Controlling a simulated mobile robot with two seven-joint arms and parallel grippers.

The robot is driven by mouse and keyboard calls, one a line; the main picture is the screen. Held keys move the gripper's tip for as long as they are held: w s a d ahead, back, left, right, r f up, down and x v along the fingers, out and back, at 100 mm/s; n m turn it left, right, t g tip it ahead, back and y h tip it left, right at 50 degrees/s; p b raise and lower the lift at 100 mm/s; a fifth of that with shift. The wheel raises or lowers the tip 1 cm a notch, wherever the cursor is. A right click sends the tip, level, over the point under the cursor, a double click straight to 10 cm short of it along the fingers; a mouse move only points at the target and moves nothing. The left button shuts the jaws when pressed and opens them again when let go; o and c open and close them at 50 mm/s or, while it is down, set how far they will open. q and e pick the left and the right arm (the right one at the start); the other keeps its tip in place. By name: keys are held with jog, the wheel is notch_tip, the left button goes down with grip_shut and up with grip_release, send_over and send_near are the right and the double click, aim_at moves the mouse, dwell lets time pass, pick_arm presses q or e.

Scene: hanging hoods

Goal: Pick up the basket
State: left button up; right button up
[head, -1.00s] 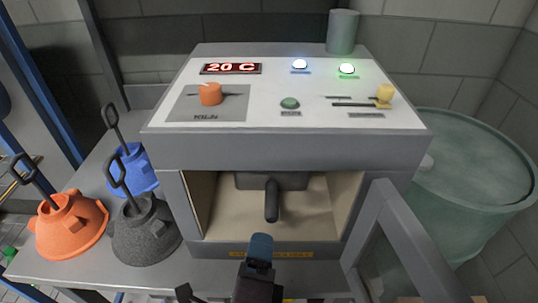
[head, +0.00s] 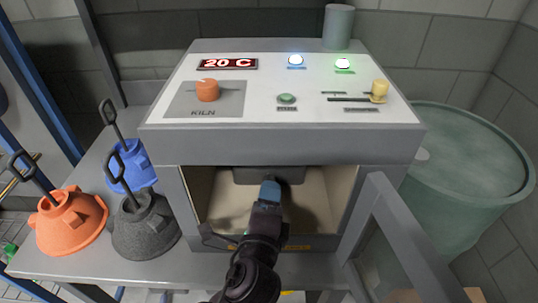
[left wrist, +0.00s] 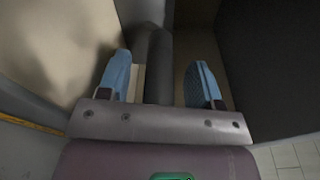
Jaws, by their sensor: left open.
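The basket (head: 240,175) is a dark grey box inside the open kiln chamber, partly hidden behind my left gripper. Its thick dark handle (left wrist: 157,65) shows in the left wrist view, lying lengthwise between the two blue fingers. My left gripper (head: 270,190) reaches into the kiln opening from the front, in line with the handle. It is open, as the left wrist view (left wrist: 160,82) shows, with the handle between the fingers and nearer the left one. My right gripper is not in view.
The kiln (head: 285,145) has its door (head: 385,235) swung open at the right. Orange (head: 70,225), blue (head: 135,165) and dark grey (head: 147,228) hoods with upright handles stand on the bench at left. A green barrel (head: 460,180) stands at right.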

pick_arm(q)
jog(key=shift+w, duration=0.45)
grip_shut()
dwell(0.3)
